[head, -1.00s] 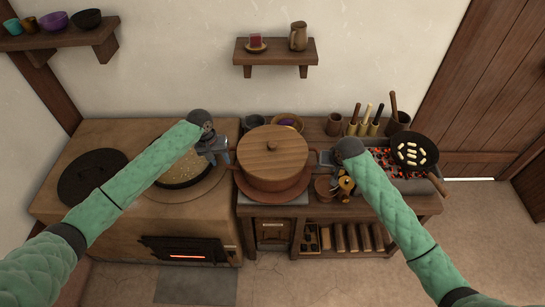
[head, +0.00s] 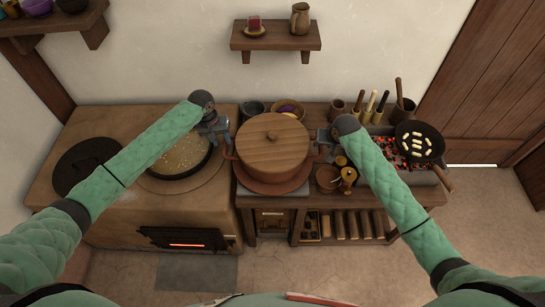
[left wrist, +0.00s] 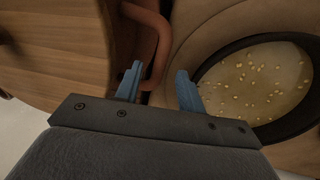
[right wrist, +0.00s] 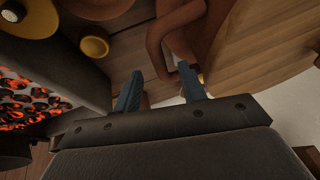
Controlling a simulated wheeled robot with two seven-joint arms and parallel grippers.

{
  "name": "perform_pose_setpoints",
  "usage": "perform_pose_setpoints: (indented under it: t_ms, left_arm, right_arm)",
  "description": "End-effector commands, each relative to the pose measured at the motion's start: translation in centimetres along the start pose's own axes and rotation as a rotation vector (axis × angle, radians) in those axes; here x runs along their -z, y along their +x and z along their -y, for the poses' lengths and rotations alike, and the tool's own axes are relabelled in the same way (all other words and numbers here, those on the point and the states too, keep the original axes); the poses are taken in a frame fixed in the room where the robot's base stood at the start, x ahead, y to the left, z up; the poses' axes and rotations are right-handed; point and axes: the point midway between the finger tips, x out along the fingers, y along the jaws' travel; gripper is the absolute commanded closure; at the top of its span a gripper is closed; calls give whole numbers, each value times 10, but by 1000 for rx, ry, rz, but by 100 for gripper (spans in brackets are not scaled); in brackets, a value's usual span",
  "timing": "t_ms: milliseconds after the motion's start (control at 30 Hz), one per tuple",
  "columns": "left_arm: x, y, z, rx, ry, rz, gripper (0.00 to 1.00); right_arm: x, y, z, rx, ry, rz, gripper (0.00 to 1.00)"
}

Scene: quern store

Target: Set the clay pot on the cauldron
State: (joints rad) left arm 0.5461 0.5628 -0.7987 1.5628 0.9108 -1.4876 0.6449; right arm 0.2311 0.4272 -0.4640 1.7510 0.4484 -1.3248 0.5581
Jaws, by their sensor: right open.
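The clay pot (head: 254,172), with a wooden lid (head: 273,143), stands upright on a reddish round base on the bench, between my grippers. The cauldron (head: 172,176), apparently the dark-rimmed vessel sunk in the clay stove at left, holds pale liquid with yellow bits; my left arm partly covers it. It also shows in the left wrist view (left wrist: 248,85). My left gripper (left wrist: 158,85) is open at the pot's left handle (left wrist: 158,45), whose loop reaches between the fingers. My right gripper (right wrist: 160,88) is open at the right handle (right wrist: 158,48); contact is unclear.
A black lid (head: 84,163) lies on the stove at left. Small brass vessels (head: 348,176) stand close by my right gripper. Glowing coals with a black pan (head: 419,142) are at right. Jars and a bowl (head: 288,109) line the back. A wall shelf (head: 275,42) hangs above.

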Motion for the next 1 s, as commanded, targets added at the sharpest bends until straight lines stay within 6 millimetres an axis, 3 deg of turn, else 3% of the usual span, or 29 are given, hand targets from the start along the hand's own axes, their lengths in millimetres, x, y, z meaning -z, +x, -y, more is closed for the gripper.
perform_pose_setpoints:
  t_ms: [300, 767, 933, 1000]
  left_arm:
    - [0, 39, 0, -1, 0, 1, 61]
    - [0, 48, 0, 0, 0, 1, 61]
    - [0, 48, 0, 0, 0, 1, 94]
    - [0, 48, 0, 0, 0, 1, 100]
  right_arm:
    - [1, 38, 0, -1, 2, 0, 59]
    - [1, 47, 0, 0, 1, -1, 59]
    - [1, 47, 0, 0, 1, -1, 92]
    - [0, 47, 0, 0, 1, -1, 100]
